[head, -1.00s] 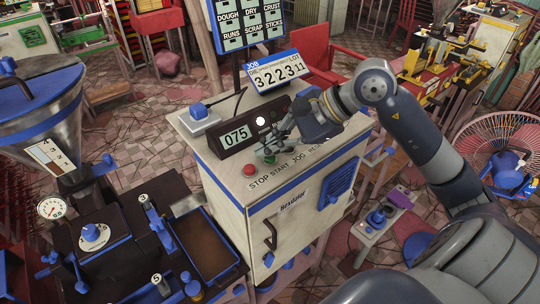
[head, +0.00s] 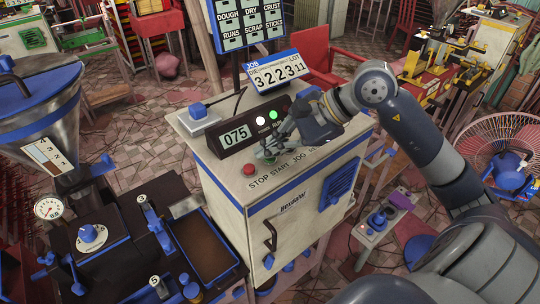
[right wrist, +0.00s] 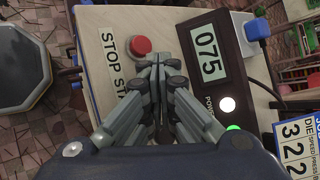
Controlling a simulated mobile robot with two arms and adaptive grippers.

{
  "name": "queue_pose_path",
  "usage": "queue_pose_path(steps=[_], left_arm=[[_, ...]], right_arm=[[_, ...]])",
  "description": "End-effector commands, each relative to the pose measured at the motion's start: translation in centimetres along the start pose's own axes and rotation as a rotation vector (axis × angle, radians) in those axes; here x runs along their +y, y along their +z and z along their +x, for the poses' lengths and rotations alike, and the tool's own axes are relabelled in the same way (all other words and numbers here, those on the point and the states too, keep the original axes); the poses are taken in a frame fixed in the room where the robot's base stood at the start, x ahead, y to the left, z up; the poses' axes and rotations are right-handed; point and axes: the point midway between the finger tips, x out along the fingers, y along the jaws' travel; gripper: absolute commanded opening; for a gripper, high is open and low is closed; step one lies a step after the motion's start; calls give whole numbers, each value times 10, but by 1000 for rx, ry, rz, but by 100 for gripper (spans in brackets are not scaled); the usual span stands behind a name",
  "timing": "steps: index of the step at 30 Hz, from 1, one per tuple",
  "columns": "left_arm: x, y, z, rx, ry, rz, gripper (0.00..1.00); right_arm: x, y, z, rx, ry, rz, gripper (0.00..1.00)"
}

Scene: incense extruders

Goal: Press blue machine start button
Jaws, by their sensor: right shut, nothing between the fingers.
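The machine is a cream cabinet with blue trim (head: 236,205). Its top carries the labels STOP, START and JOG. A red stop button (head: 248,169) sits above STOP and also shows in the right wrist view (right wrist: 141,46). My right gripper (head: 267,155) is shut and empty, its fingertips down at the START position beside the red button. In the right wrist view the closed fingers (right wrist: 157,67) cover the start button, so contact cannot be seen. A display (head: 236,135) reads 075. A white lamp (head: 261,121) and a green lamp (head: 273,114) are lit beside it.
A job sign (head: 277,72) stands behind the display, and a white box with a blue knob (head: 199,115) is at the back left corner. A hopper and dark extruder (head: 90,235) stand to the left. A fan (head: 510,165) is at the far right.

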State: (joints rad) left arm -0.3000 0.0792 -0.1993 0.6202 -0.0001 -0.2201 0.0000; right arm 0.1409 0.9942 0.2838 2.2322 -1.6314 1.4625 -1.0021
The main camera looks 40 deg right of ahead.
Motion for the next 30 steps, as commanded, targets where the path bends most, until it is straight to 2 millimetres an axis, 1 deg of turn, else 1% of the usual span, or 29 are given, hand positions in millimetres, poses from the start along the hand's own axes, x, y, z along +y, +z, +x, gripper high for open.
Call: queue_pose_path(steps=[10,21,30], left_arm=[[0,0,0,0,0,0,53],[0,0,-6,0,0,1,53],[0,0,-6,0,0,1,53]], right_arm=[[0,0,0,1,2,0,0],[-9,8,-12,1,1,-1,0],[-9,9,-12,0,1,0,0]])
